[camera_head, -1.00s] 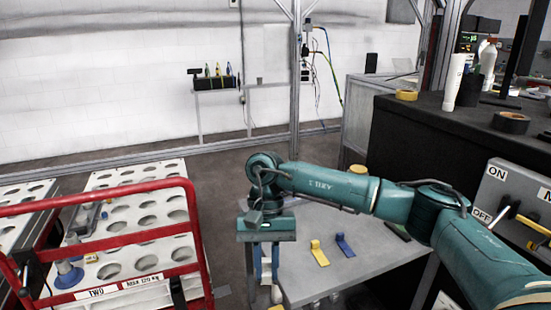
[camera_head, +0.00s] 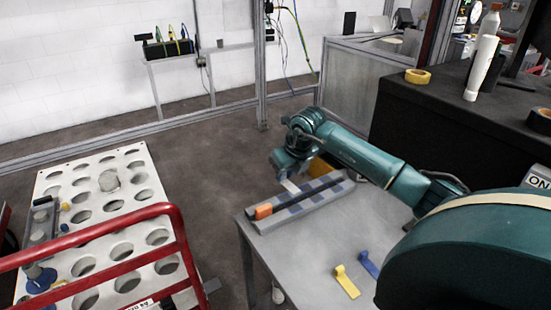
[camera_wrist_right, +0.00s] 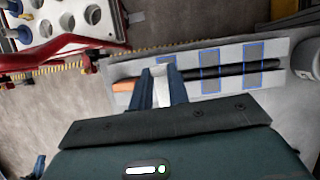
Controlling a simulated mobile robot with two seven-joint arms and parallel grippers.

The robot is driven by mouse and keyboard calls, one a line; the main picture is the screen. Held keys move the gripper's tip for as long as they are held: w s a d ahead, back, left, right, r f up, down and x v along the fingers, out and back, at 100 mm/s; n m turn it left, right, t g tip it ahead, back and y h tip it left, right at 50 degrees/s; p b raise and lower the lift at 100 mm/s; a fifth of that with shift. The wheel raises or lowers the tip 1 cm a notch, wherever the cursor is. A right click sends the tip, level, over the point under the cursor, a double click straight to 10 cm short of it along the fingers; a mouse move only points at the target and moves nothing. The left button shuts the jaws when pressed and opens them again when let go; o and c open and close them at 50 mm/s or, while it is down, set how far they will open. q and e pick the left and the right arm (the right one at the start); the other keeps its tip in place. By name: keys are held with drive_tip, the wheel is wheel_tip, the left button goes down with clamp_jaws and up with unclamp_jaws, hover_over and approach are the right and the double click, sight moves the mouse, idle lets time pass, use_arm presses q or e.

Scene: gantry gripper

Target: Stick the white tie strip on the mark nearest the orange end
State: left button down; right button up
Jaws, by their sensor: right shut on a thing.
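My right gripper (camera_head: 287,177) is shut on the white tie strip (camera_head: 291,187), which sticks out below the fingers. In the right wrist view the white strip (camera_wrist_right: 161,86) shows between the two blue fingers (camera_wrist_right: 161,92). A long grey holder (camera_head: 318,205) lies on the table with a dark bar along it. The orange end (camera_head: 263,211) is at its left; it also shows left of the fingers in the wrist view (camera_wrist_right: 124,86). Several blue-outlined marks (camera_wrist_right: 210,71) cross the holder. The strip is over the mark nearest the orange end, partly hiding it; contact cannot be told.
A yellow strip (camera_head: 346,282) and a blue strip (camera_head: 368,263) lie at the front of the grey table (camera_head: 300,262). A red-railed cart (camera_head: 110,235) with a white holed tray stands at left. A black counter (camera_head: 440,125) stands at the back right.

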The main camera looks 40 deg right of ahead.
sight(288, 181)
drive_tip(key=shift+w+d+r+m, duration=0.1)
drive_tip(key=shift+w+d+m, duration=0.05)
drive_tip(key=shift+d+m, duration=0.25)
use_arm(q)
drive_tip(key=shift+f, duration=0.15)
drive_tip(key=shift+s+f, duration=0.1)
drive_tip(key=shift+f, duration=0.05)
use_arm(e)
drive_tip(key=shift+a+f+b, duration=0.1)
drive_tip(key=shift+f+b, duration=0.5)
drive_tip(key=shift+b, duration=0.05)
wheel_tip(288, 181, down, 3)
drive_tip(key=shift+f+b, duration=0.15)
drive_tip(key=shift+b, duration=1.1)
drive_tip(key=shift+f+b, duration=0.7)
drive_tip(key=shift+f, duration=0.3)
use_arm(q)
drive_tip(key=shift+w+d+f+n+t+h, duration=0.15)
drive_tip(key=shift+w+d+f, duration=0.1)
drive_tip(key=shift+f, duration=0.15)
drive_tip(key=shift+w+d+f+n+t+h, duration=0.15)
drive_tip(key=shift+d+f, duration=0.05)
drive_tip(key=shift+f, duration=0.15)
